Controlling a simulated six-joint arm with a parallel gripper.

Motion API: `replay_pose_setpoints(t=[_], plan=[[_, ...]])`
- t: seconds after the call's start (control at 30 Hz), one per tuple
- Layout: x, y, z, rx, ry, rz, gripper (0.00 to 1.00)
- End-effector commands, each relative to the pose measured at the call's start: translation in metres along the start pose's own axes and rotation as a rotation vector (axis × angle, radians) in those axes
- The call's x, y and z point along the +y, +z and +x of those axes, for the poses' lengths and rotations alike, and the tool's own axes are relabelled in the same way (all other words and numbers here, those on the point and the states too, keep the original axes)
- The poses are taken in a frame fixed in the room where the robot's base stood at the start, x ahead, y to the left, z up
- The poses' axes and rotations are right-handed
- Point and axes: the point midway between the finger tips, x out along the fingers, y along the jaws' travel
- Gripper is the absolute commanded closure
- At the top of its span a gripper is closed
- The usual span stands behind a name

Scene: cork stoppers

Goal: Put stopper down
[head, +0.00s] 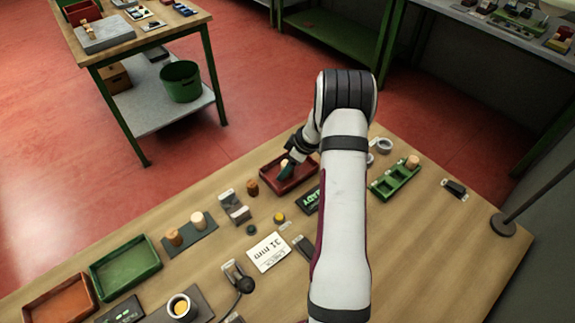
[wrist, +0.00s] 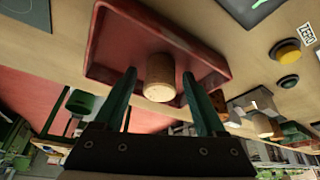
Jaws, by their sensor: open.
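A light cork stopper (wrist: 160,72) is in the red tray (wrist: 205,62), between my gripper's green fingers. It appears to stand upright on the tray floor, though its base is hard to make out. My gripper (wrist: 158,88) is open, with a gap showing on each side of the stopper. In the head view, my gripper (head: 288,170) reaches down into the red tray (head: 312,176), and the stopper (head: 284,163) shows only as a small pale patch beside a finger.
A dark brown stopper (head: 252,187) stands just left of the tray. Two stoppers stand on a dark mat (head: 203,236). A green rack (head: 393,184) holds a stopper at right. A yellow button (head: 279,217) and a "31 mm" card (head: 268,252) lie in front.

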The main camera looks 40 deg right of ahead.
Motion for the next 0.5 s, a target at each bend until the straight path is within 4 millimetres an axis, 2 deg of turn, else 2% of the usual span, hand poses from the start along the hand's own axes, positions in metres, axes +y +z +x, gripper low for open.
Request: replay_pose_setpoints(t=[0.17,0.5], plan=[[0.001,-0.002,-0.007,0.001,0.002,0.0,0.27],[0.001,-0.001,-0.097,0.002,0.003,0.001,0.27]])
